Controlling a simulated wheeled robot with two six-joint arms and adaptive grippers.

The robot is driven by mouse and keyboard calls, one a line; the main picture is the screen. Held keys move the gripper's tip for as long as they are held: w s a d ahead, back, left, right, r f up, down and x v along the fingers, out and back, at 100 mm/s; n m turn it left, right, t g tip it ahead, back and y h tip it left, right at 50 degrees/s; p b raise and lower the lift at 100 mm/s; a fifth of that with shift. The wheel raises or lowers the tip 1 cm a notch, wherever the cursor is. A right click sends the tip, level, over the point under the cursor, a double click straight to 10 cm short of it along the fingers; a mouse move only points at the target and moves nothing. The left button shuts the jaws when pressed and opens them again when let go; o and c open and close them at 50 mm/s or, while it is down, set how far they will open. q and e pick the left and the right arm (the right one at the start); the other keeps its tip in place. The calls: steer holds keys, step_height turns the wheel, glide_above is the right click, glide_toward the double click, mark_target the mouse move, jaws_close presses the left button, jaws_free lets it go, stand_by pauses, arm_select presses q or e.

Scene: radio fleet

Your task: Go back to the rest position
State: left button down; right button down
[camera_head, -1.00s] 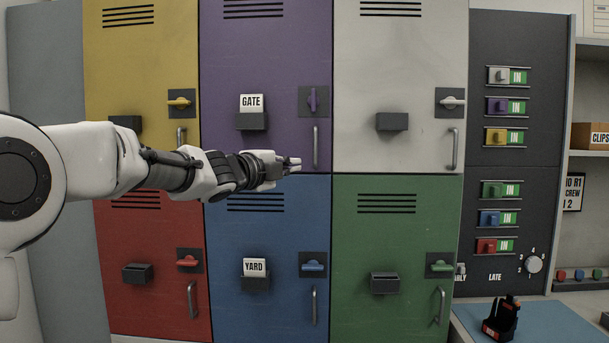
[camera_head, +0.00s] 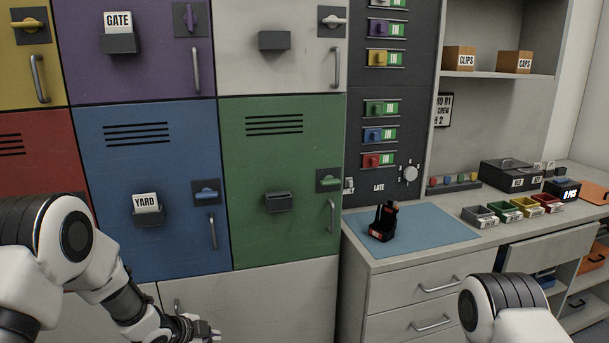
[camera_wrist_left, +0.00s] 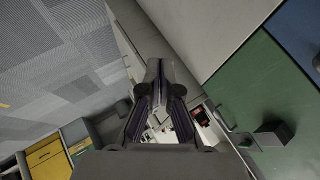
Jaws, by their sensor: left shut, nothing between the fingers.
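My left gripper (camera_head: 207,333) is low in the head view, in front of the pale panel under the blue locker (camera_head: 158,240). Its fingers are shut and empty. In the left wrist view the closed fingers (camera_wrist_left: 159,75) point away from the camera, with the green locker (camera_wrist_left: 250,85) to their right. My right arm (camera_head: 505,310) enters at the bottom right of the head view, bent downward. Its gripper is out of the frame.
A counter (camera_head: 385,262) with a blue mat (camera_head: 440,232) stands right of the lockers. A black device (camera_head: 382,224) stands on the mat. Small coloured bins (camera_head: 524,207) and a black case (camera_head: 512,174) sit farther right. Locker handles (camera_head: 212,231) stick out.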

arm_select(q)
steer(key=s+f+n+g+y, duration=0.1)
steer(key=s+f+n+g, duration=0.25)
steer(key=s+f, duration=0.75)
steer(key=s+f+n+g, duration=0.2)
steer(key=s+f+n, duration=0.35)
steer(key=s, duration=0.95)
steer(key=s+a+n+g+y, duration=0.2)
steer(key=s+n, duration=0.5)
steer(key=s, duration=0.7)
steer(key=shift+a+f+n+y, duration=0.2)
steer(key=shift+a+n+y, duration=0.1)
steer(key=shift+a+y, duration=0.25)
steer(key=shift+w, duration=0.1)
